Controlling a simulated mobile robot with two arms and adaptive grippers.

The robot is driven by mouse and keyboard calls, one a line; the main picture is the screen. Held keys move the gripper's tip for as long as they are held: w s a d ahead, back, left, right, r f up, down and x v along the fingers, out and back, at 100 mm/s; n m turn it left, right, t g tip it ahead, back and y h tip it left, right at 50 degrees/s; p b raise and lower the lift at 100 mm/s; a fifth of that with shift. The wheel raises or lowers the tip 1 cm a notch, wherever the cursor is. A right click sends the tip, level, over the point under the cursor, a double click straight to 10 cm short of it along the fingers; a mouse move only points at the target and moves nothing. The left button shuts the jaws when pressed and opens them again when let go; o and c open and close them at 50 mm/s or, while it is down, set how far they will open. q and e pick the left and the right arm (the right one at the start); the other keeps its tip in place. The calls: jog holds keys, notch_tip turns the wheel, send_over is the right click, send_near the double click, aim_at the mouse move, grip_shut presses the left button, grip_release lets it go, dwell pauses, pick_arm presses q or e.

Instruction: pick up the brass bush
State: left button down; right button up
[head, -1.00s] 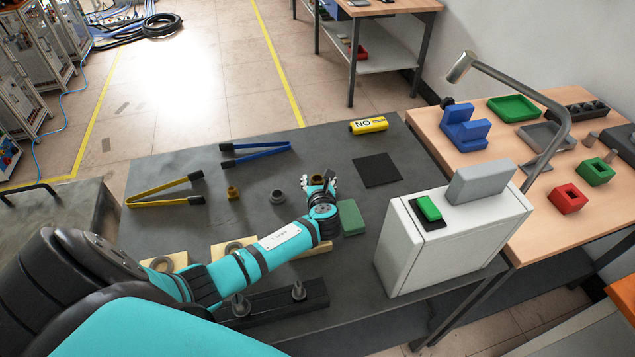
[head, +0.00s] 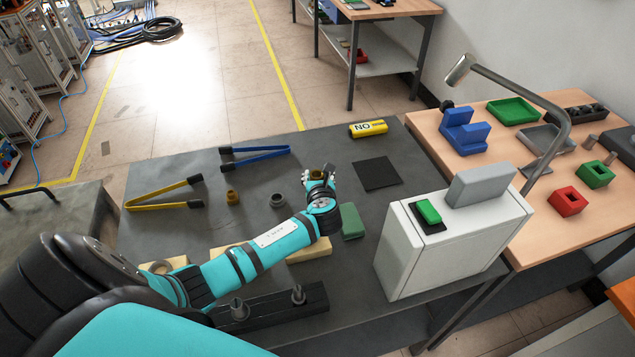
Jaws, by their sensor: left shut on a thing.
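My left gripper (head: 322,178) is over the dark grey bench. It is shut on a small brass-coloured bush (head: 316,175), which shows at the far side of the fingers and is partly hidden by them. Whether the bush is clear of the bench is hard to tell. A second brass-coloured bush (head: 232,198) stands on the bench to the left, apart from the gripper. A grey ring-shaped part (head: 277,200) stands between the two. My right gripper is not in view.
Yellow tongs (head: 165,197) and blue tongs (head: 255,155) lie to the left. A green block (head: 351,221) and a white heater box (head: 455,240) stand to the right.

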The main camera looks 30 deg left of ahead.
pick_arm(q)
jog(key=s+a+b, duration=0.1)
jog(key=a, duration=0.3)
jog(key=s+a+r, duration=0.1)
jog(key=s+a, duration=0.1)
jog(key=a, duration=0.3)
jog(key=s+a+b, duration=0.1)
jog(key=a, duration=0.4)
jog(key=shift+s+r+b, duration=0.35)
jog(key=shift+s, duration=0.05)
jog(key=shift+s+a+r, duration=0.1)
jog(key=shift+s+a, duration=0.1)
jog(key=shift+a, duration=0.35)
